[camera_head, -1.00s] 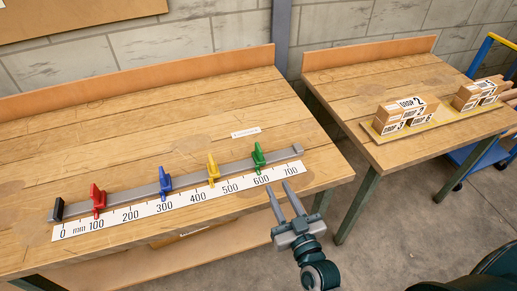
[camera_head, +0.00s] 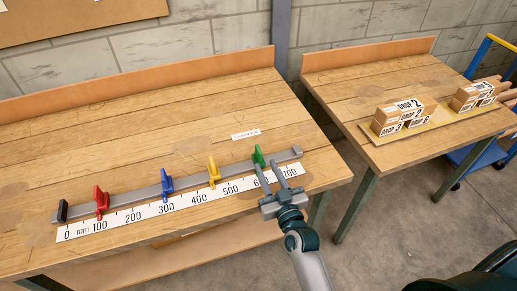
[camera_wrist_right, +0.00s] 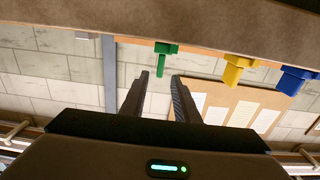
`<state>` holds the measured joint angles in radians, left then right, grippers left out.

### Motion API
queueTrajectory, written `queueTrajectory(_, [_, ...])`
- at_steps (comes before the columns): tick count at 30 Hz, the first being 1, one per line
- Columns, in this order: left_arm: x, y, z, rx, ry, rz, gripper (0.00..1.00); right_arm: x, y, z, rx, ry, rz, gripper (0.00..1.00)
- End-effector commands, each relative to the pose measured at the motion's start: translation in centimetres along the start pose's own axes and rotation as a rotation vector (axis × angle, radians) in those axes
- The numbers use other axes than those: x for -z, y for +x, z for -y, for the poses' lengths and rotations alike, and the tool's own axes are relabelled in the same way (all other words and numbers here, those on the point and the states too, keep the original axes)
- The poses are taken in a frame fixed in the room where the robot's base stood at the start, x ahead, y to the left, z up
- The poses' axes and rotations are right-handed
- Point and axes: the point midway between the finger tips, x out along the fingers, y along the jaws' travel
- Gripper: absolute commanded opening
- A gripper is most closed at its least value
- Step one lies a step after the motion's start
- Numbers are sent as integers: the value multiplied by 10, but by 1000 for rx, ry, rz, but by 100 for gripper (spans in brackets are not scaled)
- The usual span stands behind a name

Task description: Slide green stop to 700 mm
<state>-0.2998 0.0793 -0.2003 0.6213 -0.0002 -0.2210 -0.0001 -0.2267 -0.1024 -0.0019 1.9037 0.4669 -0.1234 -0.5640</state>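The green stop (camera_head: 258,156) stands on a grey rail (camera_head: 235,170) near the 600 mark of the white mm scale (camera_head: 150,211). My right gripper (camera_head: 271,166) is open and empty. Its fingers reach over the scale just in front of the rail, with the left finger close to the green stop and partly covering its lower part. I cannot tell whether they touch. In the right wrist view the open fingers (camera_wrist_right: 159,80) point toward the green stop (camera_wrist_right: 163,60), which shows between and beyond the tips. My left gripper is out of view.
Yellow (camera_head: 213,171), blue (camera_head: 168,184) and red (camera_head: 101,200) stops stand left along the rail. A small label (camera_head: 245,134) lies behind the rail. A second table (camera_head: 350,90) at right holds boxes (camera_head: 404,115).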

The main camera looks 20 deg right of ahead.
Motion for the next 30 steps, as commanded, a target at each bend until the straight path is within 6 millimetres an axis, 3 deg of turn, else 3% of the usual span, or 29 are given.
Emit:
queueTrajectory(9, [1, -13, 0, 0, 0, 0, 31, 2, 55, 0, 1, -1, 0, 28])
queueTrajectory(15, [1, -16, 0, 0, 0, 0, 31, 1, 76, 0, 1, -1, -1, 28])
queueTrajectory(28, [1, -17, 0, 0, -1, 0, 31, 0, 82, 0, 1, -1, -1, 28])
queueTrajectory(29, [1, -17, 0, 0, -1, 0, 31, 0, 82, 0, 1, -1, -1, 26])
queueTrajectory(30, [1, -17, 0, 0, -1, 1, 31, 0, 82, 0, 1, -1, -1, 16])
